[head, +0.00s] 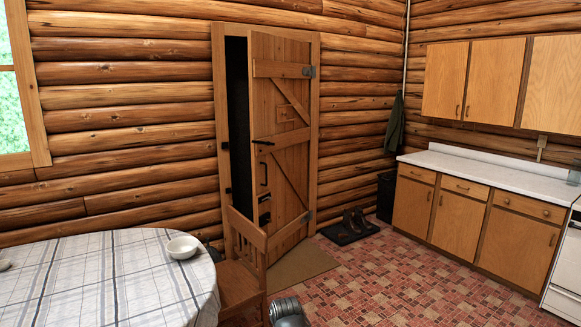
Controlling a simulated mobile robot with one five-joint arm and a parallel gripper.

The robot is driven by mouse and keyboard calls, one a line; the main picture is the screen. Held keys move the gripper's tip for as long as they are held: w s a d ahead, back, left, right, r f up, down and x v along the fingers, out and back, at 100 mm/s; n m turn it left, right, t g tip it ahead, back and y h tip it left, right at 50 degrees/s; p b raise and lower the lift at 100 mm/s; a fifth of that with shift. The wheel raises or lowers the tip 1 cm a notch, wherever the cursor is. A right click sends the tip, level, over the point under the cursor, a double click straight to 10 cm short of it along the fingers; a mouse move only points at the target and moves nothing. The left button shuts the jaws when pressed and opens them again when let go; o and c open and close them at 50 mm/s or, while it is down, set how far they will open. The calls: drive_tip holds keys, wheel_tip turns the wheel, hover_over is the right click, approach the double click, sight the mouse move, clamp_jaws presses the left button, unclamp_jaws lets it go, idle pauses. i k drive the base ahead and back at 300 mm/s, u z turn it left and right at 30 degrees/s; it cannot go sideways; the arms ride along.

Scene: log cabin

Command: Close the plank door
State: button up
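The plank door (288,140) stands partly open in the log wall. It is hinged on its right side, with dark strap hinges, and swings into the room. A dark gap shows between its left edge and the door frame (219,120). A black latch and a pull handle (264,175) sit near its left edge. A wooden chair (243,262) in front hides part of the door's lower left. A rounded grey metallic part, likely of my own arm, shows at the bottom edge. My gripper's fingers cannot be made out.
A table with a checked cloth (110,285) and a white bowl (182,247) fills the lower left. A mat (300,268) lies before the door. Boots (353,221) stand on a dark tray to the right. Cabinets (458,222) line the right wall. The tiled floor between is clear.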

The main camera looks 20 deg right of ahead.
sight(280, 68)
drive_tip(key=z, duration=1.35)
drive_tip(key=i, duration=5)
drive_tip(key=u, duration=3.6)
drive_tip(key=i, duration=0.95)
